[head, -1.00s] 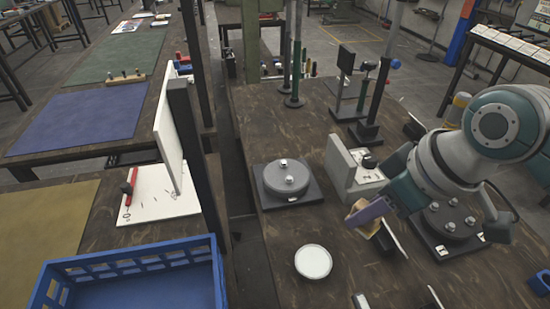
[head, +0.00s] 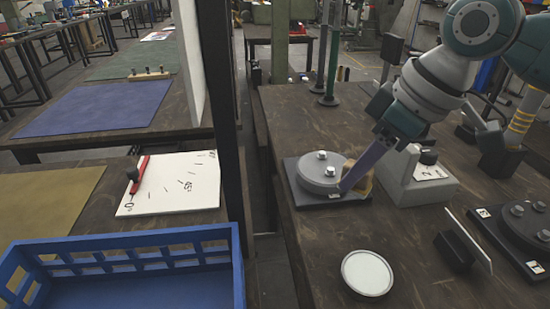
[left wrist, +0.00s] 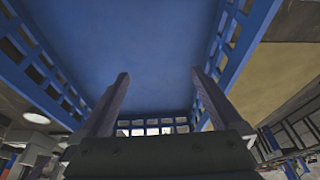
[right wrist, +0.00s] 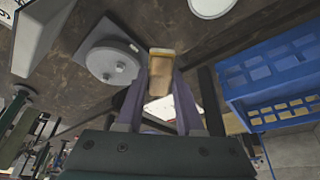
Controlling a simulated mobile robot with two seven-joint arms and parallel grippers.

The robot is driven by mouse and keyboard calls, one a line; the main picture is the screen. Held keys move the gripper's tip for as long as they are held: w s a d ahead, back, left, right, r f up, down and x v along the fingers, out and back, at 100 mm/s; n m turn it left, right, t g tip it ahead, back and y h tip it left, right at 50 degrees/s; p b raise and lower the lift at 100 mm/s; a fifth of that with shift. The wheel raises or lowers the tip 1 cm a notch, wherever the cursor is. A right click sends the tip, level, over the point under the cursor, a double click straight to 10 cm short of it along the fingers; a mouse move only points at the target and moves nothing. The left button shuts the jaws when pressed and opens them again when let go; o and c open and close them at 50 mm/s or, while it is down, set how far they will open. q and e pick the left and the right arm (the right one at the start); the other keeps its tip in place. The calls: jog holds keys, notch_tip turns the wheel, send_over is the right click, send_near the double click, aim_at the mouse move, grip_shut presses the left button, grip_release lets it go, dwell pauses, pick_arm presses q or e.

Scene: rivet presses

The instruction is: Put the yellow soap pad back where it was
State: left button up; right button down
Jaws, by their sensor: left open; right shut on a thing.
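The yellow soap pad (head: 362,178) is a tan-yellow block in my right gripper (head: 352,184). The purple fingers are shut on it and partly hide it in the head view. In the right wrist view the pad (right wrist: 158,75) shows between the fingertips. In the head view it appears at the right edge of a grey round disc (head: 321,170) on a dark base; I cannot tell if they touch. My left gripper (left wrist: 160,76) is open and empty, with the blue crate (left wrist: 150,45) beyond its fingers.
A round white dish (head: 367,272) lies on the dark table in front of the disc. A grey-white block (head: 418,180) stands to the right, with a second disc fixture (head: 522,226) beyond. A black post (head: 222,110) stands left of the table. The blue crate's rim (head: 120,240) is lower left.

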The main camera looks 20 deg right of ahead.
pick_arm(q)
jog(key=shift+a+f+b, duration=0.15)
jog(key=shift+f+b, duration=0.35)
jog(key=shift+f, duration=0.25)
pick_arm(e)
notch_tip(320, 180, down, 6)
jog(key=shift+r, duration=0.2)
pick_arm(q)
jog(key=shift+f+b, duration=0.55)
pick_arm(e)
jog(key=shift+f, duration=2)
pick_arm(q)
jog(key=shift+f, duration=0.1)
pick_arm(e)
jog(key=shift+f, duration=0.15)
jog(key=c, duration=0.5)
grip_release()
jog(key=shift+c, duration=0.2)
